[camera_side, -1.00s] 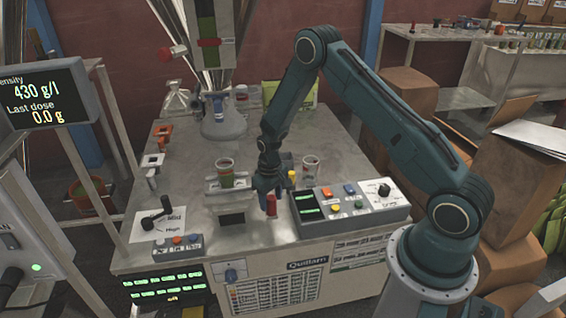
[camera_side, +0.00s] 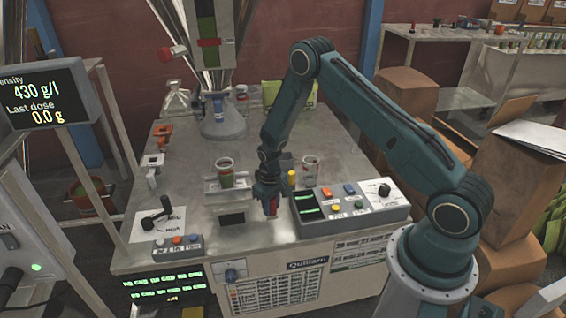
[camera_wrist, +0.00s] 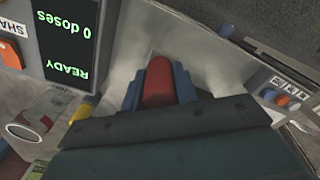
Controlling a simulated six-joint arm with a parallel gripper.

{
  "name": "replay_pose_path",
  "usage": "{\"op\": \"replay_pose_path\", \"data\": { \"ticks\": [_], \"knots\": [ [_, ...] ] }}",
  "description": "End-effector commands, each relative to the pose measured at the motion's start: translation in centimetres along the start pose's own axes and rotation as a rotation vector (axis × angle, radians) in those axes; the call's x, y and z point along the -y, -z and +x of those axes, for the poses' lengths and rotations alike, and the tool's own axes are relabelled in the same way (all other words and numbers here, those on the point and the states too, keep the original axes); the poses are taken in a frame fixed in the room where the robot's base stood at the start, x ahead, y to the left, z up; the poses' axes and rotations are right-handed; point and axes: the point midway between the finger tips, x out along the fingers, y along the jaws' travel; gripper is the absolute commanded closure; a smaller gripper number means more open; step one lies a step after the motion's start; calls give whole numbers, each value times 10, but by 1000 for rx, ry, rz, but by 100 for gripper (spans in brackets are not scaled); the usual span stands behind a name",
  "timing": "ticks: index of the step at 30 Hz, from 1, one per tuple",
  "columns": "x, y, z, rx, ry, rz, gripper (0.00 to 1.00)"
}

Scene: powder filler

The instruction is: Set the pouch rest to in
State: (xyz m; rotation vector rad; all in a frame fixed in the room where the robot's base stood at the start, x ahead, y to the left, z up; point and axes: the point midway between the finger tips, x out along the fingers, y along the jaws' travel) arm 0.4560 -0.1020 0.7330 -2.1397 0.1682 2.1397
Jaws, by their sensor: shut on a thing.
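My gripper (camera_side: 270,208) points down at the front of the bench, just left of the control box. Its blue fingers are shut on a red handle (camera_side: 274,208). In the wrist view the red handle (camera_wrist: 158,82) lies between the two blue fingers, with its lower part hidden by my gripper. A metal holder (camera_side: 226,198) with a printed cup (camera_side: 225,172) stands left of my gripper, over a dark opening. I cannot tell from a label which part is the pouch rest.
The control box (camera_side: 372,212) with coloured buttons sits close on the right. A yellow post (camera_side: 291,179) and a clear cup (camera_side: 310,168) stand behind it. A black lever (camera_side: 155,213) is on the left. Open benchtop (camera_side: 185,185) lies left of the holder.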

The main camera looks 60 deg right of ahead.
Motion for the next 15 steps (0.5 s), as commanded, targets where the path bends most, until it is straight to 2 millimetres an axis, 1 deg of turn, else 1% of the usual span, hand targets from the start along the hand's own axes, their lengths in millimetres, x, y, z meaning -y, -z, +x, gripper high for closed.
{"op": "replay_pose_path", "data": {
  "ticks": [8, 15],
  "knots": [
    [-2, 3, 0, 0, 1, 0, 100],
    [-12, 16, 0, 0, 1, 1, 100]
  ]
}}
